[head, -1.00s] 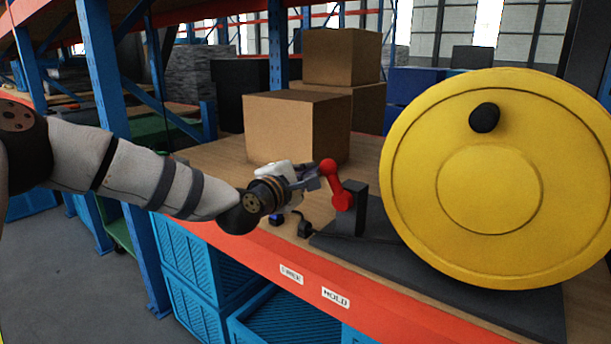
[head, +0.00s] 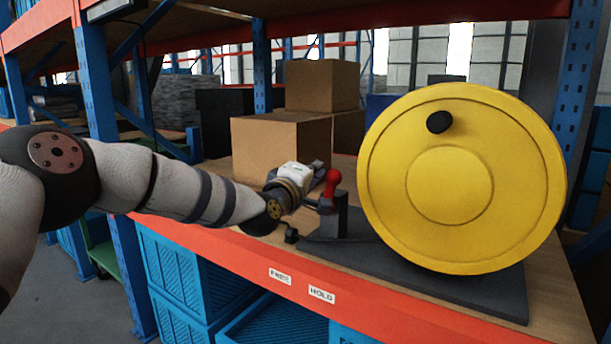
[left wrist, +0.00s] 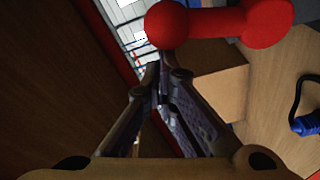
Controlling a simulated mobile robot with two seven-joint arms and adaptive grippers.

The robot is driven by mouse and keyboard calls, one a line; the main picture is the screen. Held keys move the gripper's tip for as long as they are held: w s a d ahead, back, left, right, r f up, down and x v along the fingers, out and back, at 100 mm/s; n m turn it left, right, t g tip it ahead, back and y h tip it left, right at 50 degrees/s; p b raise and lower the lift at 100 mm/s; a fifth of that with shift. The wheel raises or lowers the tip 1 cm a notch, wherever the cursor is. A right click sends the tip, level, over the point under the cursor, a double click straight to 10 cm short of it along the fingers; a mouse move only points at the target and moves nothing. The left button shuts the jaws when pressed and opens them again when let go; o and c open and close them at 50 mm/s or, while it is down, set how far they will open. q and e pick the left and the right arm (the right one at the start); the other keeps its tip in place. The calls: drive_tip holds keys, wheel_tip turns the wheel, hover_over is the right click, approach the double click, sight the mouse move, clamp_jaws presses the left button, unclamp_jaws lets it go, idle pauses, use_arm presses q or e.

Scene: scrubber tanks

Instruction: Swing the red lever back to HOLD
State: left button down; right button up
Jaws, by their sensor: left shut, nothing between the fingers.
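The red lever (head: 332,186) stands nearly upright on a dark bracket (head: 343,222) beside the yellow wheel, its ball end on top. My left gripper (head: 317,184) is just left of the lever, shut and empty. In the left wrist view the lever (left wrist: 222,22) crosses the top, with its ball above the closed fingertips (left wrist: 161,72). I cannot tell whether the fingers touch it. The FREE label (head: 280,276) and the HOLD label (head: 321,294) are on the orange shelf edge, HOLD to the right. My right gripper is out of view.
The large yellow wheel (head: 450,187) with a black knob stands on a dark base plate (head: 450,285) right of the lever. Cardboard boxes (head: 275,150) are behind my gripper. A blue plug (left wrist: 305,124) on a black cable lies on the shelf. Blue crates (head: 200,285) are below.

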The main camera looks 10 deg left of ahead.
use_arm(q)
drive_tip(key=shift+s+d+r+m+t+p, duration=0.1)
drive_tip(key=shift+s+d+m+t+p, duration=0.1)
drive_tip(key=shift+d+m, duration=0.55)
drive_tip(key=shift+s+d+m+t+p, duration=0.15)
drive_tip(key=shift+d+m, duration=0.3)
drive_tip(key=shift+m, duration=0.6)
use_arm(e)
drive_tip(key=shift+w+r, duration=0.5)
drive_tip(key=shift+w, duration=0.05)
